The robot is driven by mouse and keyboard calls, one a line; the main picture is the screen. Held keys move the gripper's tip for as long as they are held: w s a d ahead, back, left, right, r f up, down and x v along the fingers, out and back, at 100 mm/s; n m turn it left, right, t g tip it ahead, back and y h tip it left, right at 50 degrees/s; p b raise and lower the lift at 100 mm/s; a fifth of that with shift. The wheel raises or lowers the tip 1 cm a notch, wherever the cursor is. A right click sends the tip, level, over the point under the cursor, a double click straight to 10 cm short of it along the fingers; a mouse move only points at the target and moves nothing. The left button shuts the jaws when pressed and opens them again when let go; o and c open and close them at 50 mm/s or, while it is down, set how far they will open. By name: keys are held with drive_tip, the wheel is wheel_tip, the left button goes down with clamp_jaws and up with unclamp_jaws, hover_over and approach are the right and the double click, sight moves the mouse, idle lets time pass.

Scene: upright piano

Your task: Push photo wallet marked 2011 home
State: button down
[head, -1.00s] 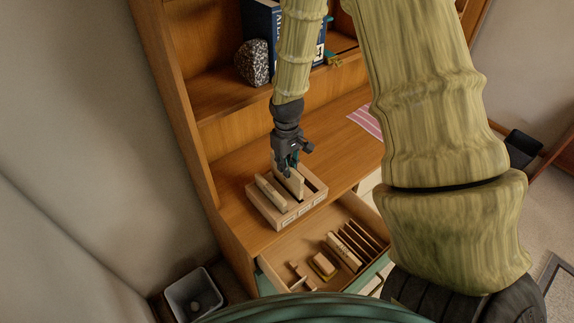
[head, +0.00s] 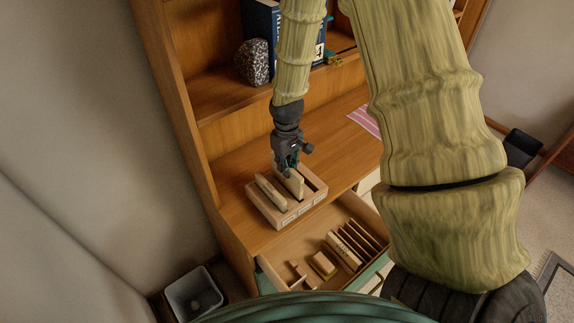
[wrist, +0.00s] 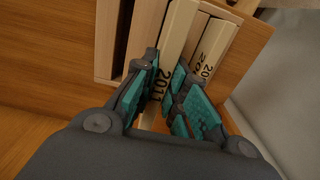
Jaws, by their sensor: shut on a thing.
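The photo wallet marked 2011 (wrist: 176,35) is a pale, upright slab in the wooden slotted box (head: 285,218). My gripper (wrist: 160,95) is shut on this wallet, with a teal finger pad on each side of it; in the head view my gripper (head: 287,170) is above the box. The wallet (head: 294,184) stands in a middle slot there, its lower part hidden by the box. A second pale wallet (wrist: 211,48), its marking only partly readable, stands in the slot beside it. An open, dark slot (wrist: 128,45) lies on the other side.
The box stands on a wooden desk surface (head: 235,170). Below it an open drawer (head: 290,255) holds several dividers and small wooden pieces. A speckled stone (head: 252,62) and blue books (head: 262,20) stand on the shelf behind. A bin (head: 193,292) is on the floor.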

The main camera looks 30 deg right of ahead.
drive_tip(key=shift+f+b, duration=0.55)
drive_tip(key=shift+f, duration=0.9)
drive_tip(key=shift+p, duration=0.55)
idle(1.9)
drive_tip(key=shift+f+b, duration=0.65)
drive_tip(key=shift+f, duration=0.65)
idle(1.1)
drive_tip(key=c, duration=1.4)
unclamp_jaws()
drive_tip(key=shift+o, duration=0.2)
drive_tip(key=shift+r, duration=6)
